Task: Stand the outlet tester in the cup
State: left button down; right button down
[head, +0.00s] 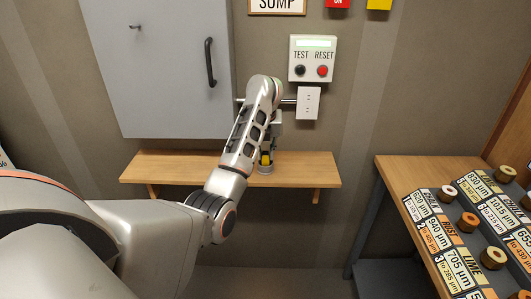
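The outlet tester (266,157) is a small yellow and dark piece at the middle of the wooden wall shelf. It shows just above a small grey cup (265,170) standing on the shelf. The tester's lower end looks to be at or inside the cup's rim; it is too small to tell how deep it sits. My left gripper (270,148) points down at the tester, directly over the cup. My own arm hides much of it, so I cannot tell whether its fingers are closed on the tester. My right gripper is not in view.
The wooden shelf (310,170) is clear on both sides. Above it are a white wall outlet (308,103) and a TEST/RESET box (312,58). A grey cabinet (160,70) hangs at left. A bench (405,170) with labelled racks and knobs stands at right.

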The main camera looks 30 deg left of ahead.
pick_arm(q)
jog(key=c, duration=1.8)
grip_release()
jog(key=shift+r, duration=0.15)
jog(key=v, duration=1.1)
jog(key=shift+s+d+r, duration=0.1)
jog(key=shift+r, duration=0.25)
